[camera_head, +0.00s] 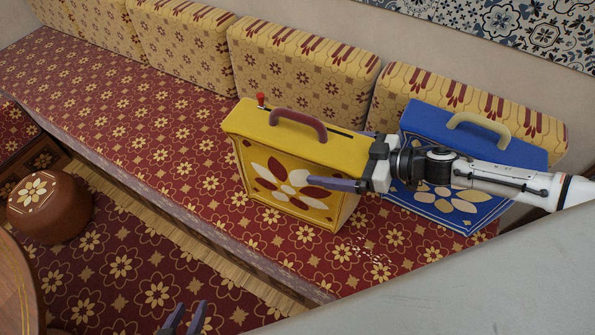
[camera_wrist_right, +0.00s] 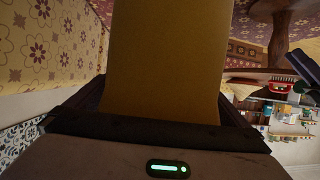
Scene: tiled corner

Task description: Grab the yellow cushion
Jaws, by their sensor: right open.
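The yellow cushion (camera_head: 285,165) looks like an upright bag with a dark red handle and a red-and-white flower on its front. It stands on the patterned bench. My right gripper (camera_head: 335,160) reaches in from the right at its right edge. One finger lies across the front and the other is mostly hidden at the back. In the right wrist view, the yellow cushion (camera_wrist_right: 168,55) fills the space between the open jaws. My left gripper (camera_head: 190,314) shows only its fingertips at the bottom edge, apart and empty, far from the cushion.
A blue bag-like cushion (camera_head: 440,125) with a beige handle stands close on the right, partly behind my right arm. Patterned back cushions (camera_head: 300,70) line the wall. A round brown stool (camera_head: 48,205) stands at the left. The bench (camera_head: 130,95) left of the yellow cushion is clear.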

